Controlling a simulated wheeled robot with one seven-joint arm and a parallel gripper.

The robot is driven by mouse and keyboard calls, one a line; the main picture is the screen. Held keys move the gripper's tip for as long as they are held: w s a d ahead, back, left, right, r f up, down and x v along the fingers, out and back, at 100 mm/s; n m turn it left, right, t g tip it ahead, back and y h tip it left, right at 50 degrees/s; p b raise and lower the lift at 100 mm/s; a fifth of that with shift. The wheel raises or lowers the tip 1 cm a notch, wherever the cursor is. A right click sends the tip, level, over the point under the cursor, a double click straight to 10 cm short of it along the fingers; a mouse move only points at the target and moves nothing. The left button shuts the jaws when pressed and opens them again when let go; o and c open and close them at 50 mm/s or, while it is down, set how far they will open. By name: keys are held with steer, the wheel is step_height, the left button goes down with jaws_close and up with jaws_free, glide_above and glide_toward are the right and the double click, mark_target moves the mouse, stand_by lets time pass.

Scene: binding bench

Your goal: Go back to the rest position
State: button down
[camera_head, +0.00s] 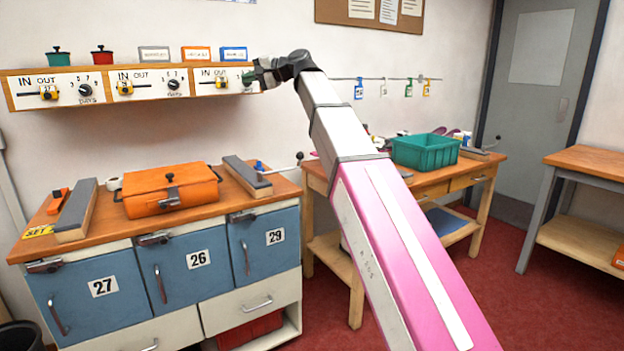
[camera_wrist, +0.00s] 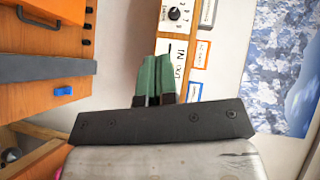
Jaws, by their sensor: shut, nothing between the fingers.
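My gripper (camera_head: 250,77) is at the right end of the wall shelf, in front of the rightmost IN/OUT panel (camera_head: 208,83). Its green fingers also show in the wrist view (camera_wrist: 157,82), close together with nothing between them. I cannot tell whether the fingertips touch the panel. My arm is stretched out up and to the left, over the gap between the two benches.
A cabinet bench with blue doors (camera_head: 193,268) carries an orange case (camera_head: 170,197). A teal crate (camera_head: 425,151) stands on the wooden table at the back. Small tags hang from a wall rail (camera_head: 395,79). Red floor (camera_head: 560,300) is clear at right.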

steer(key=d+f+h, duration=0.3)
steer(key=d+f, duration=0.3)
steer(key=f, duration=0.8)
steer(key=d+f+m+h, duration=0.15)
steer(key=d+f, duration=0.35)
steer(key=f, duration=0.9)
steer(key=d+f+n+h, duration=0.1)
steer(key=d+f+h, duration=0.4)
steer(key=f, duration=0.8)
steer(key=s+d+f+g+h, duration=0.1)
steer(key=s+d+f+h, duration=0.1)
steer(key=s+d+f, duration=0.4)
steer(key=s+d+f+n+g+h, duration=0.1)
steer(key=s+d+f, duration=0.6)
steer(key=f, duration=0.7)
steer(key=s+d+f+g+h, duration=0.2)
steer(key=s+d+f, duration=0.5)
steer(key=f, duration=0.3)
steer(key=shift+s+d+h, duration=0.15)
steer(key=shift+d+h, duration=0.2)
steer(key=shift+d, duration=0.55)
